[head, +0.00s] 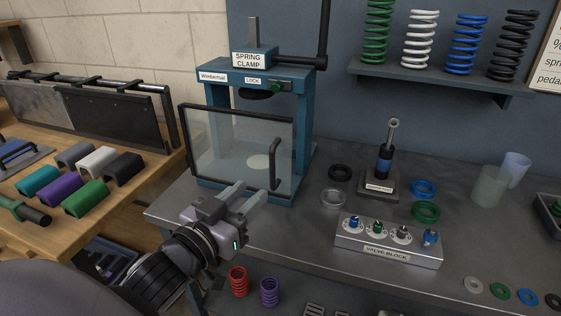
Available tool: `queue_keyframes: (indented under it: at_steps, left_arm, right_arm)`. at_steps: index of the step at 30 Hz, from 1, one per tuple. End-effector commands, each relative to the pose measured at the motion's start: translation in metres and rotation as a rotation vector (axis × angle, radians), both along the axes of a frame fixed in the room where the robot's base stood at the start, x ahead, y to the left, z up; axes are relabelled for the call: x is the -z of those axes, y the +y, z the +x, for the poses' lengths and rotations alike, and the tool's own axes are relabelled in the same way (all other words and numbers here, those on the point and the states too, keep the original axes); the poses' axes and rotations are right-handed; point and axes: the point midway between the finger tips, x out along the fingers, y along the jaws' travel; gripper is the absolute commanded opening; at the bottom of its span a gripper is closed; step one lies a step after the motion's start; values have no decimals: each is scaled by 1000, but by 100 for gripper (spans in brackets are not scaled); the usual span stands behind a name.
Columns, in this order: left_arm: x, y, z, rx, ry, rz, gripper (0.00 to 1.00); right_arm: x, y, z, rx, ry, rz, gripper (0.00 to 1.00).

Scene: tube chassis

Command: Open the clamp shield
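The spring clamp (248,77) is a blue press frame at the back of the metal bench, with a sign and a "LOCK" label on its top beam. Its clamp shield (228,136) is a clear panel in a dark frame, standing upright across the front of the clamp. A dark curved handle (275,163) is on the shield's right side. My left gripper (251,188) is just in front of the shield's lower part, left of and below the handle. Its two fingers are apart with nothing between them. I cannot tell whether the fingertips touch the shield. My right gripper is out of view.
Right of the clamp stand a small damper on a base (383,165), a valve block (388,241), loose rings (424,188) and clear cups (489,186). Springs (420,40) stand on a wall shelf. Coloured sleeves (62,191) lie on the wooden bench at left.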

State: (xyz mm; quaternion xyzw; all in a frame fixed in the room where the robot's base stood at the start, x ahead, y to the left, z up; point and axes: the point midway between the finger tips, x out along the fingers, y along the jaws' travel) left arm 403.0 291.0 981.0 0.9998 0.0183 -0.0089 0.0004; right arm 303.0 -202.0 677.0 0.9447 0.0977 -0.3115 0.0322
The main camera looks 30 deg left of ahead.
Motion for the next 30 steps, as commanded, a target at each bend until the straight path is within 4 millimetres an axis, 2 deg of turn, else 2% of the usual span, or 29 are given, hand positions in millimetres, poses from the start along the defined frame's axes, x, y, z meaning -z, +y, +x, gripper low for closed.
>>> queue_keyframes:
  at_steps: [8,14,22,30]
  left_arm:
    - [-6,1,5,-3,-19,-2,38]
    - [-6,2,23,-1,-22,0,38]
    - [-7,3,55,-3,-17,-1,38]
    - [-7,4,70,-3,-16,-1,38]
  right_arm:
    - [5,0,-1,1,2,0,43]
    - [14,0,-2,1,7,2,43]
    - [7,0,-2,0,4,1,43]
    - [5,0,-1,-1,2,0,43]
